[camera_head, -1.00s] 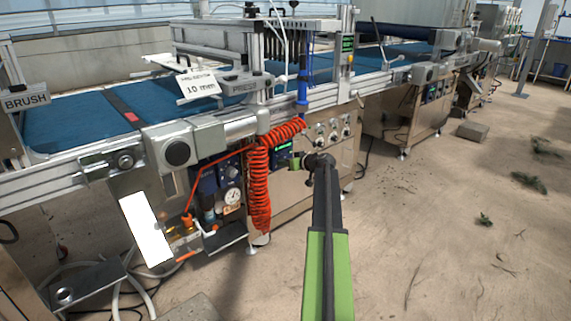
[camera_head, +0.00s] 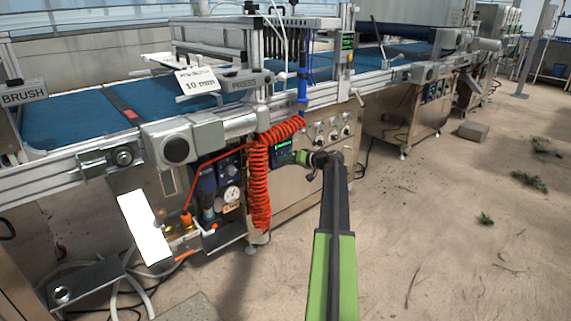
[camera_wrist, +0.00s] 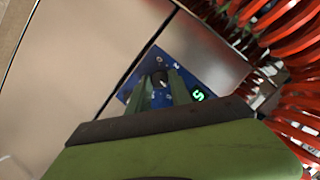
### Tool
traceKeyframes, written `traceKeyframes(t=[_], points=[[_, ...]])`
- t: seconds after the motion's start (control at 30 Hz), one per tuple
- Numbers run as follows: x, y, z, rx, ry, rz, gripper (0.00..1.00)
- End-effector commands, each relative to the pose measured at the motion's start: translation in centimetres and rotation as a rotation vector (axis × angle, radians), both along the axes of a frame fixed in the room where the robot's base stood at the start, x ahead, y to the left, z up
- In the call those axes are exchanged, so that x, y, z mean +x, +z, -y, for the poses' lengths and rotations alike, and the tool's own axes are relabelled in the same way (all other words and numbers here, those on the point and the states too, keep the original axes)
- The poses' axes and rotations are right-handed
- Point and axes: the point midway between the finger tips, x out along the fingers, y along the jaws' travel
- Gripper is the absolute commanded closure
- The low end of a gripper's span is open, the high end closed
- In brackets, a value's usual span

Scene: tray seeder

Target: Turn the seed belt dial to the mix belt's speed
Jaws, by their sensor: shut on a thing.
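A small blue control panel (camera_wrist: 190,72) with a dark dial knob (camera_wrist: 159,78) shows in the wrist view, with white marks around the knob. Its green display (camera_wrist: 198,96) seems to read 5, seen at a slant. My gripper (camera_wrist: 161,84) is shut on the knob, its fingers on both sides and hiding part of it. In the head view my gripper (camera_head: 301,158) is at this panel (camera_head: 281,148) on the cabinet front, just right of the orange coiled hose. Another panel with a green display (camera_head: 432,92) is on the farther cabinet; its reading is too small to tell.
The orange coiled hose (camera_head: 259,185) hangs close beside the panel and also fills the wrist view's right side (camera_wrist: 292,60). Several knobs (camera_head: 333,133) stick out of the cabinet to the right. The concrete floor (camera_head: 430,230) at right is mostly clear.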

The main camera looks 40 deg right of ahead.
Motion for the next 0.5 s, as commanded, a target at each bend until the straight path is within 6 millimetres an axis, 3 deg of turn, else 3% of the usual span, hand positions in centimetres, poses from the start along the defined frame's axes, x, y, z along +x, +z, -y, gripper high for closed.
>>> traceKeyframes(t=[0.5], points=[[-0.07,-0.79,0.39,0.483,0.002,0.032,1.0]])
